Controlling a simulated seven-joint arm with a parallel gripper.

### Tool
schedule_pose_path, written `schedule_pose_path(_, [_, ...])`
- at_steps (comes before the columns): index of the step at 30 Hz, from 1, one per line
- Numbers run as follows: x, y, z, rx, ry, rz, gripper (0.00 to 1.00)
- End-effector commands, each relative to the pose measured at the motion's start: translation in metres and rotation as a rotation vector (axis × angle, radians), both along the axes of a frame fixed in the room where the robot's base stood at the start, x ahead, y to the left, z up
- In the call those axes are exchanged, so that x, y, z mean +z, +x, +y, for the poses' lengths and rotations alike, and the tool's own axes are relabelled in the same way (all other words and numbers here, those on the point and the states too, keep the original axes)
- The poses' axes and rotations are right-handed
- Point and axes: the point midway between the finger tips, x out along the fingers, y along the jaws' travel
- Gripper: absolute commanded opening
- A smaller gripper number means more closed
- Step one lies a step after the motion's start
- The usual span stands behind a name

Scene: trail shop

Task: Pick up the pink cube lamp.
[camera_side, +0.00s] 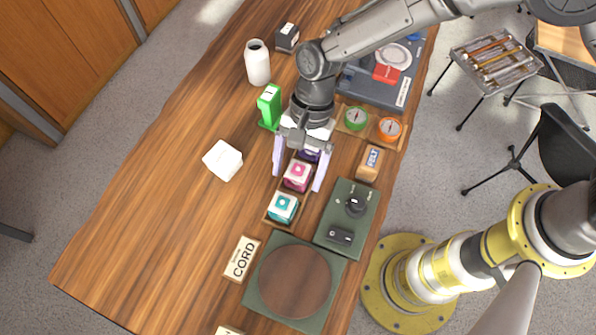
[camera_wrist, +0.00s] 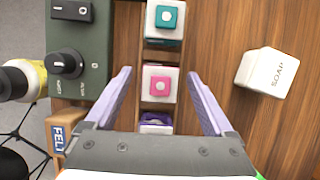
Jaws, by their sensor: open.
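The pink cube lamp (camera_side: 297,175) is white with a pink top and sits in the middle of a wooden rack, between a teal cube lamp (camera_side: 282,208) and a purple one (camera_side: 309,154). In the wrist view the pink cube lamp (camera_wrist: 160,84) lies ahead, between the lines of my two fingers. My gripper (camera_side: 299,182) is open, with its pale lilac fingers on either side of the rack; it also shows in the wrist view (camera_wrist: 160,84). The purple lamp (camera_wrist: 156,122) is partly hidden by my gripper's body in the wrist view.
A green control panel (camera_side: 347,218) with a knob stands close right of the rack. A white soap block (camera_side: 223,160) lies left. A green stand (camera_side: 270,106) and a wooden tray with compasses (camera_side: 372,125) are near my wrist. The table's left side is largely clear.

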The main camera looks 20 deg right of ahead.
Motion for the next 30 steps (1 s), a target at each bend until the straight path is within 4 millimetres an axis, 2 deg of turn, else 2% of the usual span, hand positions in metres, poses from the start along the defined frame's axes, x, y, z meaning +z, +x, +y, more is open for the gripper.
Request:
schedule_pose_path(3, [0.0002, 0.0000, 0.0000, 0.000, 0.000, 0.000, 0.88])
schedule_pose_path(18, [0.0007, 0.0002, 0.0001, 0.000, 0.001, -0.001, 0.00])
schedule_pose_path(30, [0.0068, 0.0008, 0.0007, 0.000, 0.003, -0.003, 0.00])
